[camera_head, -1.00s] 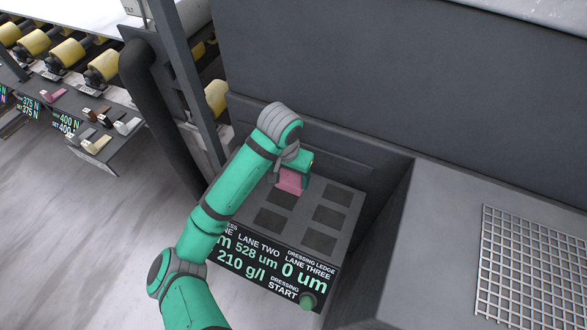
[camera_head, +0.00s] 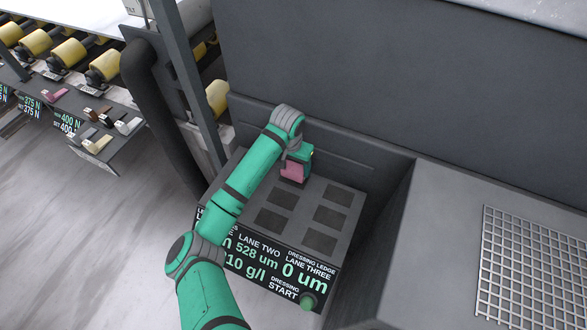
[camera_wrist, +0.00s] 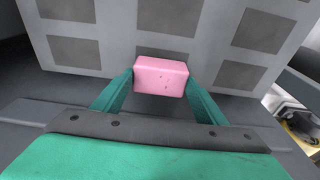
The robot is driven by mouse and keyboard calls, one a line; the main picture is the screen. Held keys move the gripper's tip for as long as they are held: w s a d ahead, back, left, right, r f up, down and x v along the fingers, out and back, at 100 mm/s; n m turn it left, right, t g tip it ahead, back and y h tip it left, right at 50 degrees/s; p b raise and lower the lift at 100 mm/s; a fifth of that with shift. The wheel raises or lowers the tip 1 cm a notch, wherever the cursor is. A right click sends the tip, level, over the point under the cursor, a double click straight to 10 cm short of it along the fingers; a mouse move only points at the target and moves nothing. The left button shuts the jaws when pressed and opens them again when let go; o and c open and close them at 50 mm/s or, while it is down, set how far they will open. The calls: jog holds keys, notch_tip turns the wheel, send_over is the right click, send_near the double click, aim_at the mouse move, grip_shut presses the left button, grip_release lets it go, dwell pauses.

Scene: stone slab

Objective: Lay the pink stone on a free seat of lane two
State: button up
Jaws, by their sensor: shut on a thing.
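My gripper (camera_wrist: 158,88) is shut on the pink stone (camera_wrist: 160,77), with a finger at each end of it. In the head view the stone (camera_head: 294,172) is over the back of the dark-seated slab (camera_head: 349,203), at the middle column. That column lines up with the LANE TWO label (camera_head: 259,244). Two bare seats of it show, a middle one (camera_head: 284,198) and a front one (camera_head: 272,221). The stone and gripper cover most of the back seat, and I cannot tell whether the stone touches it. My arm hides the left column.
The right column, by LANE THREE, shows bare seats (camera_head: 329,216). A dark wall (camera_head: 400,90) stands behind the slab, and a grey block with a grid (camera_head: 525,265) is on the right. A green button (camera_head: 308,301) sits on the front panel.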

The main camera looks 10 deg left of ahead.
aim_at(291, 173)
jog(key=shift+f, duration=0.85)
jog(key=o, duration=1.2)
jog(key=shift+f, duration=0.15)
notch_tip(291, 173, up, 12)
jog(key=s, duration=0.1)
jog(key=shift+s+a, duration=0.2)
jog(key=shift+s, duration=0.2)
